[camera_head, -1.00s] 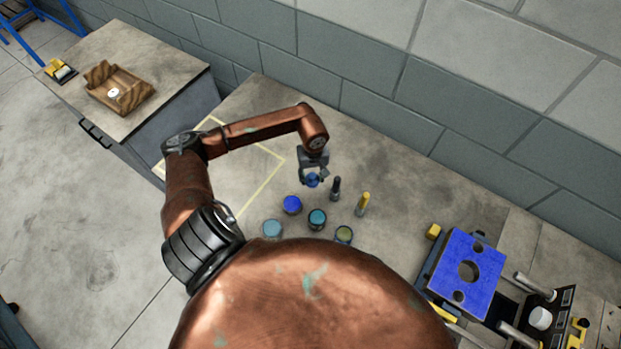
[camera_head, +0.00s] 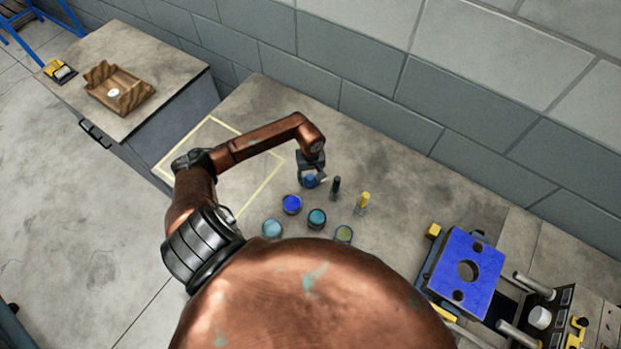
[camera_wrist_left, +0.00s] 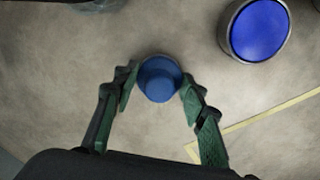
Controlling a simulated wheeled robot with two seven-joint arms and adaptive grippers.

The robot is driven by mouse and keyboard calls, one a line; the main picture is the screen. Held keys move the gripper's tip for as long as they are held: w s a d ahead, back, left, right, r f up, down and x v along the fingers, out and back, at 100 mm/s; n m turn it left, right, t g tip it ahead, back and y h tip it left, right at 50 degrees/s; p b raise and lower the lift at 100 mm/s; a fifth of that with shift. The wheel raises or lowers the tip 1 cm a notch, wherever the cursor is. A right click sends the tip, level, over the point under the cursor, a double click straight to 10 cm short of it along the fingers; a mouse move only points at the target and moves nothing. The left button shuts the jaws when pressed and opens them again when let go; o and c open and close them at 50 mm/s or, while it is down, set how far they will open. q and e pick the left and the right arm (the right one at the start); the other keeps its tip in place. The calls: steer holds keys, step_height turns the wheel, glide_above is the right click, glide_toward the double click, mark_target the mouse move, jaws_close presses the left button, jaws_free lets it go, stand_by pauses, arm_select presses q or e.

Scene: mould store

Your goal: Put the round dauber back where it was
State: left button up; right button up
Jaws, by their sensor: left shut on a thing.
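The round dauber, blue and round-topped, shows at my left gripper in the head view (camera_head: 309,181) and between its fingers in the left wrist view (camera_wrist_left: 160,78). My left gripper (camera_head: 311,178) is shut on it over the bench; the fingers also show in the left wrist view (camera_wrist_left: 158,90). I cannot tell whether the dauber's underside touches the bench. A dark upright dauber-like thing (camera_head: 335,187) and a yellow-topped one (camera_head: 362,202) stand to its right. My right gripper is not in view.
A blue-filled pot (camera_head: 291,204) is close by; it also shows in the left wrist view (camera_wrist_left: 258,30). More pots (camera_head: 317,217) stand nearer me. A yellow taped outline (camera_head: 262,187) lies left, a blue plate (camera_head: 467,270) right. The wall (camera_head: 390,95) stands behind.

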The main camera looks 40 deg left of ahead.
mark_target(311, 178)
arm_select(q)
steer(key=o, duration=1.2)
step_height(311, 178, up, 12)
steer(key=shift+r, duration=0.1)
